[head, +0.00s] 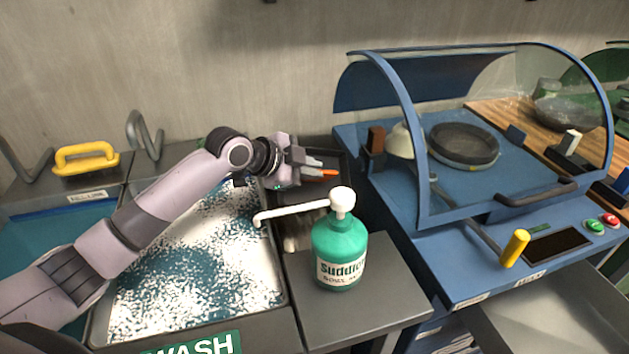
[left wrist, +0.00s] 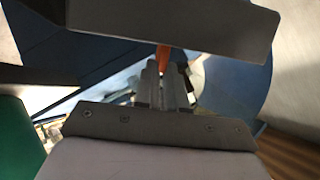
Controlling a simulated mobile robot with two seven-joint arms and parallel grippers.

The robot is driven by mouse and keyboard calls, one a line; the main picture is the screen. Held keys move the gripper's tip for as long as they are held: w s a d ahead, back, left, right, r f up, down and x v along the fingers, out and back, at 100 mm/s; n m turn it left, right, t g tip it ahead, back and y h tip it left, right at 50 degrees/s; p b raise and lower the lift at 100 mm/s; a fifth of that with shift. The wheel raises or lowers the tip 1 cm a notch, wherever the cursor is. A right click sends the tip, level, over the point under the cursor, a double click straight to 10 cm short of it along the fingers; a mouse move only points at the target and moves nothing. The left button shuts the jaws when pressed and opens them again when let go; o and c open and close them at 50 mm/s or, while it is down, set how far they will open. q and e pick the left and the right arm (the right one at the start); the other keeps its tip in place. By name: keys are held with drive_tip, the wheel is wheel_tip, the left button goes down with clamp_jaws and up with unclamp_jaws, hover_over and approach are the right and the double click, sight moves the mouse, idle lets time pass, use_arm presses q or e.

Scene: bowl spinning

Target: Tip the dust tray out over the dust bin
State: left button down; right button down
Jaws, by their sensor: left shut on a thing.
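My left gripper (head: 305,168) is at the far end of the wash basin, over a dark, open-topped container (head: 343,162). It is shut on a thin orange piece (head: 326,173), which looks like a handle. The orange piece also shows between the fingers in the left wrist view (left wrist: 166,58). I cannot tell whether it belongs to the dust tray. The dark container may be the tray or the bin; the gripper and soap bottle hide part of it. A broad grey slab (left wrist: 170,25) crosses the top of the wrist view. My right gripper is out of view.
A green soap bottle (head: 340,252) with a long white spout stands on the grey side table (head: 375,300), close to my gripper. The foamy wash basin (head: 190,290) lies under my arm. A blue hooded machine (head: 405,190) stands right, above an open grey drawer (head: 555,325).

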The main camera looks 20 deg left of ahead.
use_arm(q)
drive_tip(key=shift+w+a+r+n+g+h+b, duration=0.2)
drive_tip(key=shift+a+n+h+b, duration=0.15)
drive_tip(key=shift+a+h+b, duration=0.15)
drive_tip(key=shift+w+a+r+n+g+h+b, duration=0.1)
drive_tip(key=shift+w+a+n+h+b, duration=0.1)
drive_tip(key=shift+a+n+h+b, duration=0.25)
drive_tip(key=shift+w+a+f+n+h+b, duration=0.15)
drive_tip(key=shift+w+a+n+h+b, duration=0.3)
drive_tip(key=shift+b, duration=0.45)
drive_tip(key=shift+a+n+h+b, duration=0.25)
drive_tip(key=shift+n+h+b, duration=0.1)
drive_tip(key=shift+h+b, duration=0.25)
drive_tip(key=shift+w+a+n+g+h+b, duration=0.2)
drive_tip(key=shift+a+n+g+h+b, duration=0.15)
drive_tip(key=shift+b, duration=0.2)
drive_tip(key=shift+w+a+r+n+h, duration=0.1)
drive_tip(key=shift+a+r+n+h, duration=0.15)
drive_tip(key=shift+h, duration=0.1)
